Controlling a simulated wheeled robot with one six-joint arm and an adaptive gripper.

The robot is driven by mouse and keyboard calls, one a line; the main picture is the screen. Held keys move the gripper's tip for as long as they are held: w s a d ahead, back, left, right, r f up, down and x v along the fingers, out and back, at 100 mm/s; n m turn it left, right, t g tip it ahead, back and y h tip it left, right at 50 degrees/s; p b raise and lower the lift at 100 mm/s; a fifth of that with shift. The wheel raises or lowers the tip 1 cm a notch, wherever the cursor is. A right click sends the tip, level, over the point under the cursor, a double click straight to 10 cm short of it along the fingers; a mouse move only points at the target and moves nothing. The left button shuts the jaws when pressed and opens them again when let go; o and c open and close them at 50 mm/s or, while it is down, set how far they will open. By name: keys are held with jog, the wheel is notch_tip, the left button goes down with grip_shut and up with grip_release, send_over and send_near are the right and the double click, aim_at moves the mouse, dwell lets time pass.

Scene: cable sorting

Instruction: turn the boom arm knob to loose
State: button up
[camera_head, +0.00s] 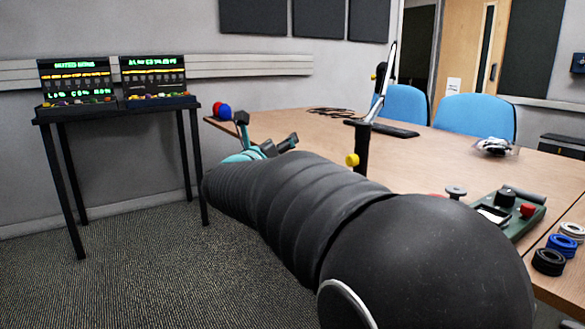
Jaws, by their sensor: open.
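The boom arm (361,150) stands at the near edge of the wooden table. It has a dark upright post and a pale slanted upper section. A yellow knob (352,160) sticks out to the left low on the post. A smaller yellow knob (374,77) shows higher up, by a dark joint. I cannot tell the setting of either knob. My gripper (267,131) is open, its dark fingers spread, left of the boom arm and apart from it. Nothing shows between the fingers. My own arm hides the gripper's base and part of the table edge.
A green device (527,215) with a red button and cable coils (548,262) are at the right. A red and blue object (223,111) sits at the table's far left corner. A black stand (120,107) with two lit panels is at left. Blue chairs (476,116) stand behind the table.

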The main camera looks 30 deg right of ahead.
aim_at(349, 160)
jog(key=s+d+f+m+g+h+b, duration=0.1)
jog(key=s+d+f+m+g+h, duration=0.15)
jog(key=m+g, duration=0.35)
jog(key=s+d+f+m+g+h, duration=0.1)
jog(key=d+f+m+g, duration=0.25)
jog(key=m, duration=0.35)
jog(key=shift+y, duration=0.25)
jog(key=d, duration=0.4)
jog(key=w+d, duration=0.1)
jog(key=d, duration=0.3)
jog(key=d+p, duration=0.1)
jog(key=d, duration=0.3)
jog(key=shift+w+d+f, duration=0.25)
jog(key=shift+c, duration=0.2)
grip_shut()
